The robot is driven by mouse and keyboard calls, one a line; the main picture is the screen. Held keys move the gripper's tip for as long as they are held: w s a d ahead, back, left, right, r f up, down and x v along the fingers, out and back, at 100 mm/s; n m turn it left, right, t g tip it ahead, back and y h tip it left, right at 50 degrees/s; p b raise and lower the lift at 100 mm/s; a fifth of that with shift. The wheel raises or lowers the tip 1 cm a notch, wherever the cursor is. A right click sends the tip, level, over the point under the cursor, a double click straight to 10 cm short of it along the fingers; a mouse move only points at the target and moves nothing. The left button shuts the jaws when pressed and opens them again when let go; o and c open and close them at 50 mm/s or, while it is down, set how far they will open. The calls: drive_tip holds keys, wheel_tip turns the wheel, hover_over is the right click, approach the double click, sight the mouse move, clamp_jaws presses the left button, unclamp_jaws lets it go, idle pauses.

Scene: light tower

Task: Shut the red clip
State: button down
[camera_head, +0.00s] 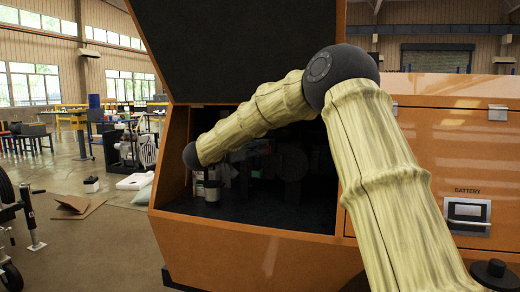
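I cannot make out a red clip in this view. My arm rises from the lower right, bends at a dark joint and reaches left across the open compartment (270,218) of the orange light tower (245,245). It ends in view at a dark round joint near the compartment's left edge. The arm hides part of the compartment. Its dark lid (240,45) stands raised above the opening.
A small grey cylinder (212,191) and dim shapes are inside the compartment. A battery panel (467,212) and a silver latch (498,113) are at the right. Flattened cardboard (78,206) lies on the floor at the left, near a wheeled stand (30,217).

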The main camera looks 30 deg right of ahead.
drive_tip(key=shift+s+d+r+n+t+p, duration=0.15)
drive_tip(key=shift+n+t+p, duration=0.25)
drive_tip(key=shift+t+p, duration=0.2)
drive_tip(key=n+t+p, duration=0.1)
drive_tip(key=t, duration=0.1)
drive_tip(key=d+n+t+y+p, duration=0.1)
drive_tip(key=t+p, duration=0.1)
drive_tip(key=s+n+t+p, duration=0.1)
drive_tip(key=n+t+p, duration=0.1)
drive_tip(key=shift+d+y, duration=0.25)
drive_tip(key=shift+y, duration=0.05)
drive_tip(key=shift+d+n+t+y+p, duration=0.3)
drive_tip(key=shift+n+t+y+p, duration=0.35)
drive_tip(key=shift+t+p, duration=0.3)
drive_tip(key=shift+s+f, duration=0.1)
drive_tip(key=shift+f, duration=0.1)
drive_tip(key=c, duration=1.6)
unclamp_jaws()
drive_tip(key=shift+c, duration=0.2)
drive_tip(key=shift+d, duration=0.1)
